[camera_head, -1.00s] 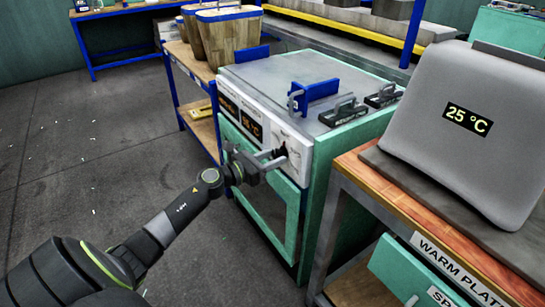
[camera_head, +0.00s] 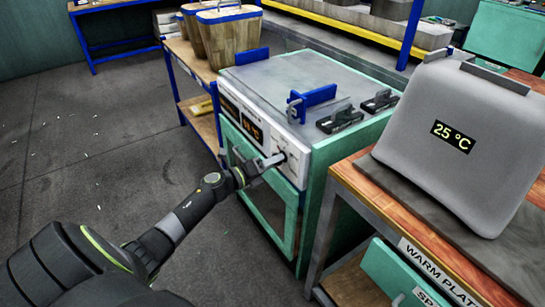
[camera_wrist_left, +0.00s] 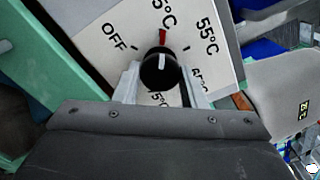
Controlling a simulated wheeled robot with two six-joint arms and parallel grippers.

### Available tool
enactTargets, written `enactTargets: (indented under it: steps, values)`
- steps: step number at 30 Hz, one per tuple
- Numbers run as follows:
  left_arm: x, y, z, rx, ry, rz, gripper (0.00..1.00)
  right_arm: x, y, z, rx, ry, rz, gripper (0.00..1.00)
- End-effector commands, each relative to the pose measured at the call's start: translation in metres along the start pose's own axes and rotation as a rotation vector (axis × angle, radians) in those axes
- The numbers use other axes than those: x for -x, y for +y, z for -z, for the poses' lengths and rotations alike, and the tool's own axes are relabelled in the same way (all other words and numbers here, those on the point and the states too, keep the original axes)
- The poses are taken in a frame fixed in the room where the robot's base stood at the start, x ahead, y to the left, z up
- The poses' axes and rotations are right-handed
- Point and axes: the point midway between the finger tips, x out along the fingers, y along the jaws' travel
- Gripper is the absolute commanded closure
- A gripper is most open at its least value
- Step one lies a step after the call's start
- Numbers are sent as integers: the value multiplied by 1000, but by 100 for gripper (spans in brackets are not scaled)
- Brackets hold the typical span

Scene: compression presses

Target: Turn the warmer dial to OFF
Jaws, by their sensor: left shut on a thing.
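The warmer dial (camera_wrist_left: 160,72) is a round black knob on a white plate. In the left wrist view a red mark (camera_wrist_left: 163,37) above the knob points up at a partly hidden "5°C" label. OFF (camera_wrist_left: 115,37) is printed to its left and 55°C to its right. My left gripper (camera_head: 276,159) is at the warmer's front panel in the head view, its fingers largely covering the dial. In the left wrist view its two pale fingers (camera_wrist_left: 160,84) are shut on the dial, one on each side. My right gripper is out of view.
The green warmer cabinet (camera_head: 246,136) has blue and black fittings on top. A grey box reading 25 °C (camera_head: 440,170) stands on the bench at right. Wooden baskets (camera_head: 222,40) stand on the shelf behind.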

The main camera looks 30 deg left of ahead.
Motion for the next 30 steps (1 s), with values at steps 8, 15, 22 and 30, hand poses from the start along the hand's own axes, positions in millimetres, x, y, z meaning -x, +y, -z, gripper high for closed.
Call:
enactTargets:
  steps: [8,15,22,30]
  values:
    - [0,-3,-2,266,-2,-3,85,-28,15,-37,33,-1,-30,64]
    - [0,-3,-2,493,-2,-4,85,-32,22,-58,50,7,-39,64]
    - [0,-4,-2,711,-2,-2,85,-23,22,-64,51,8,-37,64]
    - [0,-3,-2,929,-1,-3,85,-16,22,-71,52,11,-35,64]
